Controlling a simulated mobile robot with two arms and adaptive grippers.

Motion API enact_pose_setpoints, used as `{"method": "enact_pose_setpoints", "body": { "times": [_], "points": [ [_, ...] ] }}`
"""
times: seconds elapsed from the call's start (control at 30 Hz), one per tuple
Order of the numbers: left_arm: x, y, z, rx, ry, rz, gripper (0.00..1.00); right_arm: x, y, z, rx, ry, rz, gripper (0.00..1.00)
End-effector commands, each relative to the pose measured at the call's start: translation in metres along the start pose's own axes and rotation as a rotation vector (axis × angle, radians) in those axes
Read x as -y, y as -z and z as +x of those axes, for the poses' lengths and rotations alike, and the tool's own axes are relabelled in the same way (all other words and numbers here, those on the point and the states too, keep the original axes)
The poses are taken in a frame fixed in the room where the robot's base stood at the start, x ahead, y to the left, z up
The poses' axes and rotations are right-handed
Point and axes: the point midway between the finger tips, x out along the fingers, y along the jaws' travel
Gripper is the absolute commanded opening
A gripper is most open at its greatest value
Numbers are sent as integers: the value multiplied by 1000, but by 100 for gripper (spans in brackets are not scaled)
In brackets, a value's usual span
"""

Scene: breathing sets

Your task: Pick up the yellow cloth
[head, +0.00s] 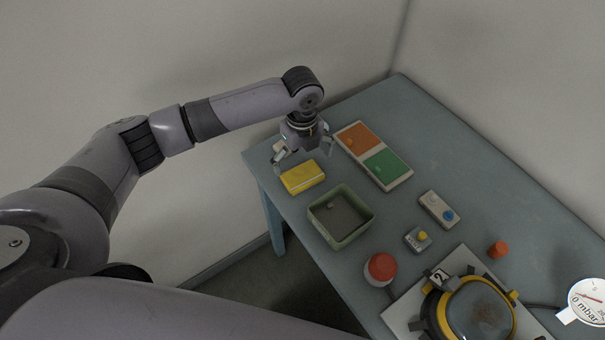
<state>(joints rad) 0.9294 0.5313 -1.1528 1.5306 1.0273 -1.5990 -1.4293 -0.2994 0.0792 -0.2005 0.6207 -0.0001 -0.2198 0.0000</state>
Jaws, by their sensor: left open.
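The yellow cloth (303,177) lies folded on the blue-grey table near its left edge. My left gripper (303,157) points down just behind the cloth, with its fingers spread apart and nothing seen between them. I cannot tell whether a finger touches the cloth. A small pale object (279,146) is partly hidden behind the gripper. My right gripper is not in view.
A green-rimmed bin (357,230) stands in front of the cloth. A tray with orange and green panels (397,176) lies to the right. Farther right are small boxes, a red-topped object (381,267), an orange cap (498,250), a mask and a gauge (588,301). Walls stand behind the table.

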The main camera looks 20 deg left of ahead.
Motion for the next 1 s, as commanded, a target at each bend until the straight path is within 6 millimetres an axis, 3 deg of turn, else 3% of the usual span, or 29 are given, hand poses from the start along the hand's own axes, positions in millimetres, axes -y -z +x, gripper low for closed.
{"method": "enact_pose_setpoints", "body": {
  "times": [0.23, 0.4, 0.67, 1.0],
  "points": [
    [-2, -4, 28, -1, -4, -3, 100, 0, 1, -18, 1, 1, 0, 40],
    [-2, -4, 49, 0, -2, 0, 100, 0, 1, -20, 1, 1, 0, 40],
    [-1, -4, 52, 1, 1, 0, 100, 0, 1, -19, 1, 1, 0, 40],
    [-1, -5, 52, 1, 1, 0, 78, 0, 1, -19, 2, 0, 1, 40]
  ]
}}
